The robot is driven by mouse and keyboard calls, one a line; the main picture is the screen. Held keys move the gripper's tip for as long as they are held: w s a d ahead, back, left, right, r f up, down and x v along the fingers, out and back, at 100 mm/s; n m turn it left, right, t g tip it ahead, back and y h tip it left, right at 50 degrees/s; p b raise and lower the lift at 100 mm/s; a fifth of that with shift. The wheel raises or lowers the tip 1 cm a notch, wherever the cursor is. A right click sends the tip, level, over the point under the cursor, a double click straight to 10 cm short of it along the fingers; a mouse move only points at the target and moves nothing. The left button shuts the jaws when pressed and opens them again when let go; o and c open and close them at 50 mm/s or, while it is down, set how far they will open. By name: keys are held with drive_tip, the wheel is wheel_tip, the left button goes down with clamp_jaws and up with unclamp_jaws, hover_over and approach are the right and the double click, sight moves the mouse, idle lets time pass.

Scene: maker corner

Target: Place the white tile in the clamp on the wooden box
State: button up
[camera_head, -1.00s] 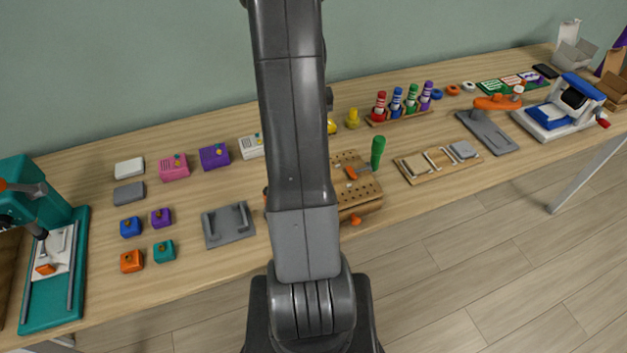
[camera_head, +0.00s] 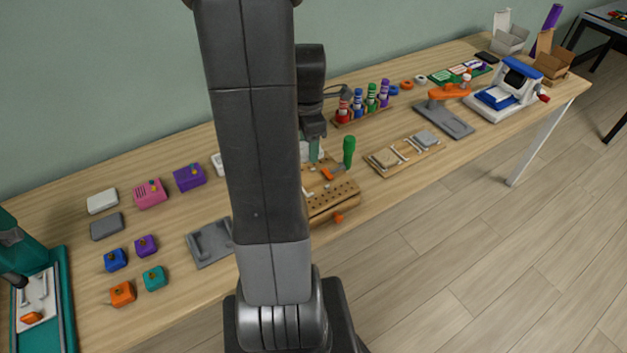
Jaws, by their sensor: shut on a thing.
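The wooden box (camera_head: 335,200), with holes along its front, stands near the front edge of the table, partly hidden behind my arm. An orange clamp part (camera_head: 327,174) is on its top; the rest of the clamp is hard to make out. My gripper (camera_head: 314,150) points down above the back of the box, and is shut. The white tile (camera_head: 305,152) appears as a pale patch at its fingertips, mostly hidden. Whether it touches the clamp cannot be told.
A green-handled tool (camera_head: 349,150) stands upright just right of my gripper. Farther right are a wooden tray (camera_head: 383,170) with flat pieces and a rack of coloured bottles (camera_head: 371,98). A grey fixture (camera_head: 209,243) lies left of the box.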

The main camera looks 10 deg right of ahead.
sight(314, 182)
drive_tip(key=shift+s+d+r+n, duration=0.3)
drive_tip(key=shift+s+n, duration=0.25)
drive_tip(key=shift+n, duration=0.25)
drive_tip(key=shift+s+d+f, duration=0.1)
drive_tip(key=shift+s+f, duration=0.05)
drive_tip(key=shift+n, duration=0.3)
wheel_tip(314, 182, down, 10)
drive_tip(key=shift+r, duration=0.15)
drive_tip(key=shift+f, duration=0.25)
drive_tip(key=o, duration=1)
drive_tip(key=shift+r, duration=0.1)
drive_tip(key=shift+c, duration=0.2)
wheel_tip(314, 182, up, 12)
drive_tip(key=shift+r, duration=0.15)
